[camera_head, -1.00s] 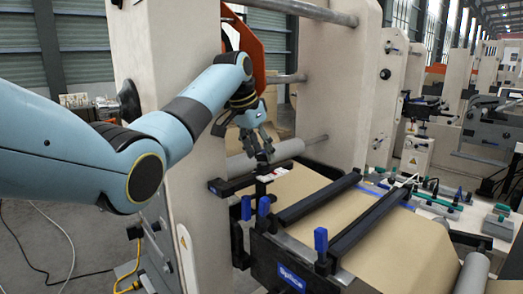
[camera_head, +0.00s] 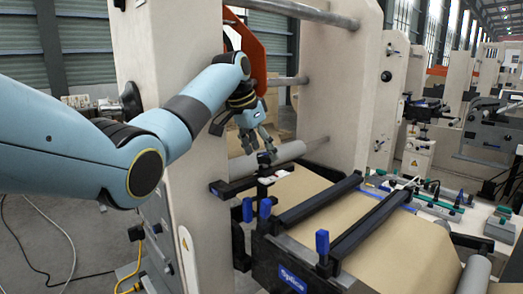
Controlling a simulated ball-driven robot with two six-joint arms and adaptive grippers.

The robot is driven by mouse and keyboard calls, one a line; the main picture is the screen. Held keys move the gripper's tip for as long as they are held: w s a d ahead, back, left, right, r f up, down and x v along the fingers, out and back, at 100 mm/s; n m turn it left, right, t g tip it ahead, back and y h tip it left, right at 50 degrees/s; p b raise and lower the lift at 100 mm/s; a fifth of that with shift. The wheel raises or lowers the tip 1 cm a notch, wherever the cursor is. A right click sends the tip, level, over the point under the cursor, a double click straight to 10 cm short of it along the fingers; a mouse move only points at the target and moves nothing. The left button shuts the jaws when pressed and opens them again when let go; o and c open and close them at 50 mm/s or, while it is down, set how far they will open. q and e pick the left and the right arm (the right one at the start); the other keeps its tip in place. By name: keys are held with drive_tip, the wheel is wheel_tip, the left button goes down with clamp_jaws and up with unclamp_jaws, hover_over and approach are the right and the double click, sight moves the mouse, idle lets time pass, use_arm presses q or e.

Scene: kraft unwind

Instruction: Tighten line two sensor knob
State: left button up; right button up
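My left gripper (camera_head: 259,149) is pale blue with dark grey fingers and points down. Its fingers look spread apart, with nothing visible held. Just below the fingertips is a small black knob (camera_head: 264,158) on a dark sensor mount (camera_head: 265,171) at the left end of the rail. The gripper is very close to the knob, but I cannot tell whether they touch. No label for line two is readable. My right gripper is not in view.
Brown kraft web (camera_head: 385,250) runs under two black bars. Blue handles (camera_head: 321,241) stand up along the splice table's near edge. A grey roller (camera_head: 285,153) lies behind the gripper. A pale machine upright (camera_head: 180,130) stands beside my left arm.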

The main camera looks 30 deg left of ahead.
use_arm(q)
drive_tip(key=shift+f, duration=0.1)
drive_tip(key=v, duration=0.7)
drive_tip(key=shift+r, duration=0.2)
drive_tip(key=shift+s, duration=0.1)
idle(0.3)
